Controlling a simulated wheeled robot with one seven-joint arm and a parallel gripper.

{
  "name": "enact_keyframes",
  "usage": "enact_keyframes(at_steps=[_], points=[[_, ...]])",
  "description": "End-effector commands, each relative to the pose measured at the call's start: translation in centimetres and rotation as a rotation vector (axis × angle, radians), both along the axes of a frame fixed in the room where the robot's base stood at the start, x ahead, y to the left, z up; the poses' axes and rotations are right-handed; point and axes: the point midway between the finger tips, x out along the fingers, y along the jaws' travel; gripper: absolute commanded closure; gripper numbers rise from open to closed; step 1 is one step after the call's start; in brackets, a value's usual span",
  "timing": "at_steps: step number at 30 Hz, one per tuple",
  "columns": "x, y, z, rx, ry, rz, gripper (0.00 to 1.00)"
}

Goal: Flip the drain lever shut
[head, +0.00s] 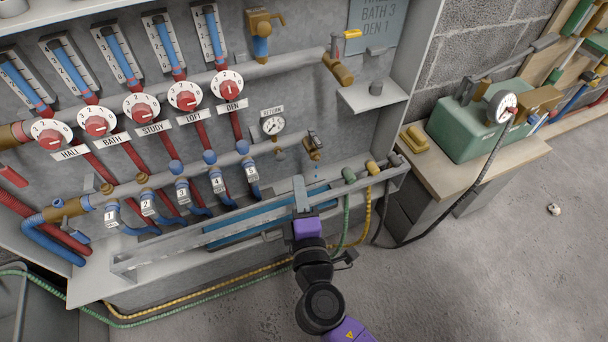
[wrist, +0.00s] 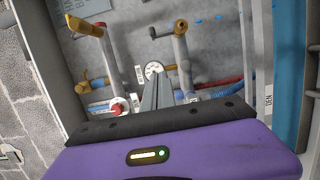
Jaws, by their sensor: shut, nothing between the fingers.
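The brass drain valve (head: 314,150) sits at the right end of the lower grey pipe, with a small dark lever (head: 311,135) on its front. Blue drops fall below the valve. In the wrist view the brass drain valve (wrist: 181,27) is above my fingers, with blue drops to its right. The lever's exact angle is too small to tell. My gripper (head: 300,182) is shut and empty, below and a little left of the valve in the head view and apart from it. Its closed fingers (wrist: 160,78) point toward the panel in the wrist view.
A return gauge (head: 272,125) is left of the valve. A yellow-handled valve (head: 352,34) and a small shelf (head: 372,96) are above right. A grey front rail (head: 235,231) and blue tray (head: 262,214) run low. A green pump box (head: 470,125) stands right; open floor lies front right.

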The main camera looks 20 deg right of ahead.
Motion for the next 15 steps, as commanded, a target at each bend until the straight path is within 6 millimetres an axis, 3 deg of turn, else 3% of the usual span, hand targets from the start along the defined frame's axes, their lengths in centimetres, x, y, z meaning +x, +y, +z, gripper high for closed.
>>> enact_keyframes(at_steps=[12, 15], points=[[7.9, -2.1, 0.1, 0.000, -0.002, -0.003, 1.00], [8.3, -3.4, 0.1, 0.001, 0.001, -0.005, 1.00]])
